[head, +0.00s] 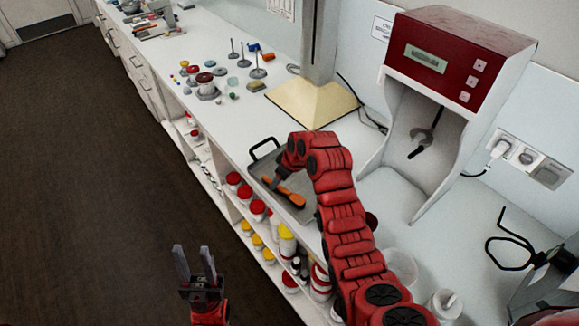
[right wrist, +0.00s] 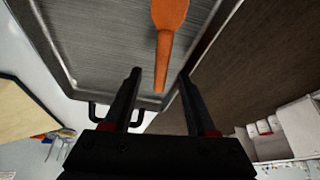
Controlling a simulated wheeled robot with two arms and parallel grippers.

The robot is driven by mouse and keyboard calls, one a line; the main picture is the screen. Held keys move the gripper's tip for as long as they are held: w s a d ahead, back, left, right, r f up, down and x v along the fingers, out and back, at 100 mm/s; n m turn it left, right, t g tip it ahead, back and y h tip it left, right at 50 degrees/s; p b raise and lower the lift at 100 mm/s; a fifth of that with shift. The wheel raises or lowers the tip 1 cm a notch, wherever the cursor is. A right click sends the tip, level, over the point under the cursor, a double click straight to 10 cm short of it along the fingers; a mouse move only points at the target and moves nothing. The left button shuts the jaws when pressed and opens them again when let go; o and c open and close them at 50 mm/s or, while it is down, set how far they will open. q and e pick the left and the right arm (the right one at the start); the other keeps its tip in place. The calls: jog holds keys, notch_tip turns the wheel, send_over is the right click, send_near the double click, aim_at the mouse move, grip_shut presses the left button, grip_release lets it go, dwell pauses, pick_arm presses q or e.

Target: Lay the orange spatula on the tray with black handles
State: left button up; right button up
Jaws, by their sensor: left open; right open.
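The grey tray (head: 262,168) sits on the white counter, with a black handle (head: 262,147) at its far end; its near end is hidden behind my right arm. The orange spatula (head: 291,196) appears to lie on the tray floor. In the right wrist view the spatula (right wrist: 167,38) shows over the tray (right wrist: 95,40), its narrow end pointing between my fingertips. My right gripper (right wrist: 160,75) is open and close to that end, with no grip visible. My left gripper (head: 194,252) is open and empty, low over the floor at the counter's front.
A red and white machine (head: 450,80) stands right of the tray, and a beige hood base (head: 310,103) behind it. Small knobs and stands (head: 207,84) are farther along the counter. Jars (head: 257,207) fill the shelves below. White containers (head: 402,266) stand near my right arm.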

jog(key=b+v, duration=0.2)
jog(key=v, duration=0.2)
jog(key=shift+s+d+r, duration=0.1)
jog(key=shift+d+r, duration=0.15)
jog(key=p+v, duration=0.9)
jog(key=v, duration=0.2)
jog(key=shift+r, duration=0.35)
jog(key=shift+s+d, duration=0.15)
jog(key=shift+s, duration=0.05)
